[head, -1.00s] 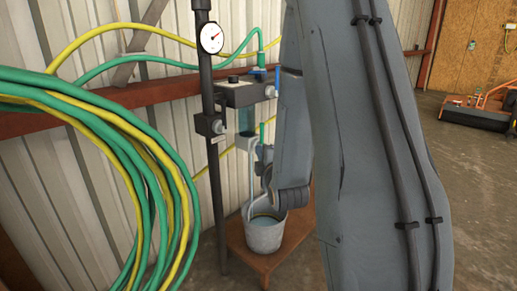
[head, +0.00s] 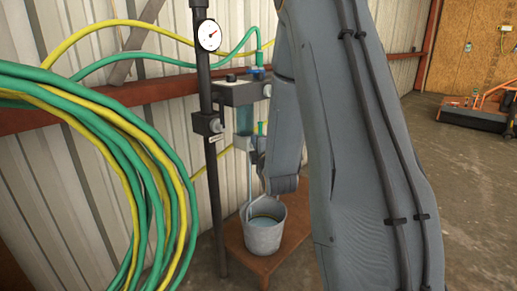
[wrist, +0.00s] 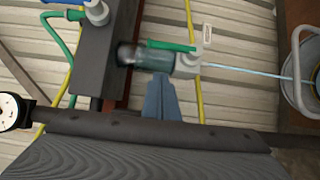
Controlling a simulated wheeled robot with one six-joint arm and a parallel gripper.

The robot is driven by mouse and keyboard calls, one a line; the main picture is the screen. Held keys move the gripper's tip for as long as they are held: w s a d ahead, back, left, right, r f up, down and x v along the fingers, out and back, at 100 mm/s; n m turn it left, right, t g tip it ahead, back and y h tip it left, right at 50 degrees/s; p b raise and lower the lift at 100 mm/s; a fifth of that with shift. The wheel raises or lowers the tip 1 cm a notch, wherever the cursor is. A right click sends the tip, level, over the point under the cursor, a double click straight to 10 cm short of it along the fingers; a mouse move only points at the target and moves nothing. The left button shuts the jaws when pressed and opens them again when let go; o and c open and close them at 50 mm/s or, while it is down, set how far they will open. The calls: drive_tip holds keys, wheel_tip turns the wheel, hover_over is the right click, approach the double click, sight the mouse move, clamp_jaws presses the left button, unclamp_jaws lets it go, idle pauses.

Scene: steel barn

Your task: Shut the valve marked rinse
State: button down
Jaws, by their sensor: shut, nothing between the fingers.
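A green lever (wrist: 172,46) sits on a grey valve with a spout (wrist: 188,64) below a clear tube (wrist: 152,58). The lever lies along the tube and also shows upright in the head view (head: 261,129). A thin pale stream (wrist: 250,71) runs from the spout to the bucket. My gripper (wrist: 161,83) is shut and empty, its tips close to the tube beside the lever; I cannot tell if they touch. In the head view my arm hides part of the valve. A small white label (wrist: 207,32) is near the spout, too small to read.
A metal bucket (head: 262,237) with water stands on a brown stand (head: 234,237). A dark post with a gauge (head: 209,35) is left of the valve. Coiled green and yellow hoses (head: 150,160) fill the left foreground. A blue fitting (head: 257,71) sits above.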

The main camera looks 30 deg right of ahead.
drive_tip(key=w+d+b, duration=0.1)
drive_tip(key=w+d, duration=0.3)
drive_tip(key=w, duration=0.1)
drive_tip(key=shift+r, duration=0.1)
idle(0.5)
